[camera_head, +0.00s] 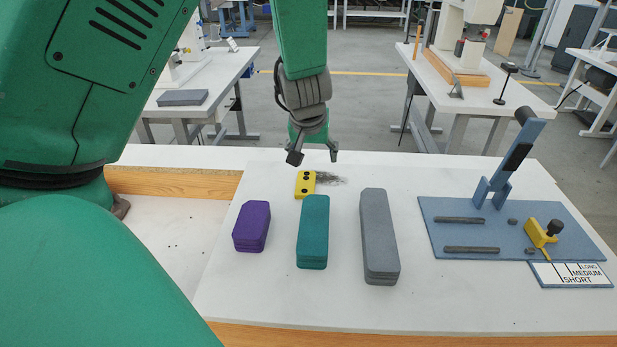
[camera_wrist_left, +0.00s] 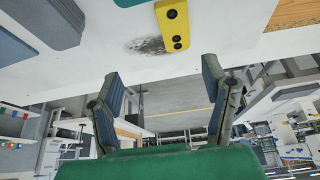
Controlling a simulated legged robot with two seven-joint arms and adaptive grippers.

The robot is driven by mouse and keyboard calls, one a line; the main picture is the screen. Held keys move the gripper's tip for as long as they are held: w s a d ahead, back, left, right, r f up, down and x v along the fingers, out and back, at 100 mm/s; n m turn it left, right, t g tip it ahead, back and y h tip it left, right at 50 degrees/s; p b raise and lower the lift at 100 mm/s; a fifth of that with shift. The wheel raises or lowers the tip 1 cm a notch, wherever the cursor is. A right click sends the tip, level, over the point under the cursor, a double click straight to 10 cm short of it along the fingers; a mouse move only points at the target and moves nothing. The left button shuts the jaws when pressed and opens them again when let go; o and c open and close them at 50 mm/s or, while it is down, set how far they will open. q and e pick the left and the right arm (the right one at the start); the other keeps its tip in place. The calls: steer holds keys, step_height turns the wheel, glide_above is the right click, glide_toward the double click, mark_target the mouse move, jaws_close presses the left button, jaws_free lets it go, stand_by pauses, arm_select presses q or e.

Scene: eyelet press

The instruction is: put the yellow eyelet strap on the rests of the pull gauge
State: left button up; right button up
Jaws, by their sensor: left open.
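The yellow eyelet strap (camera_head: 305,184) lies flat on the white table, behind the teal block, with dark eyelets along it. It also shows in the left wrist view (camera_wrist_left: 172,26), beyond the fingertips. My left gripper (camera_head: 314,158) is open and empty, just behind the strap and apart from it. Its two fingers also show in the left wrist view (camera_wrist_left: 166,78). The pull gauge (camera_head: 515,225) stands at the right on a blue base, with dark bar rests (camera_head: 471,250), an upright lever and a yellow part with a black knob. My right gripper is not in view.
A purple block (camera_head: 251,226), a teal block (camera_head: 313,232) and a long grey block (camera_head: 379,236) stand in a row before the strap. A card reading LONG, MEDIUM, SHORT (camera_head: 570,274) lies by the gauge. The table between grey block and gauge is clear.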

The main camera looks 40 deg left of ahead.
arm_select(q)
steer(key=s+a+f, duration=0.2)
steer(key=b, duration=0.2)
glide_above(306, 187)
steer(key=s+d, duration=0.1)
steer(key=s, duration=0.1)
steer(key=shift+g, duration=0.3)
step_height(306, 187, down, 5)
steer(key=shift+w+d+f, duration=0.1)
steer(key=shift+d+f, duration=0.05)
steer(key=shift+w+f, duration=0.15)
steer(key=shift+f, duration=0.55)
steer(key=x, duration=0.4)
steer(key=shift+b, duration=0.35)
steer(key=shift+w+a+f, duration=0.1)
steer(key=shift+a+f, duration=0.2)
steer(key=shift+a, duration=0.1)
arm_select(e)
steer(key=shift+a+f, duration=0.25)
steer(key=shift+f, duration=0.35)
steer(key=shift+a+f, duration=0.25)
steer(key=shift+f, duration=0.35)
arm_select(q)
steer(key=shift+d+r, duration=0.1)
steer(key=shift+c, duration=0.4)
steer(key=shift+d, duration=0.15)
steer(key=c, duration=1.2)
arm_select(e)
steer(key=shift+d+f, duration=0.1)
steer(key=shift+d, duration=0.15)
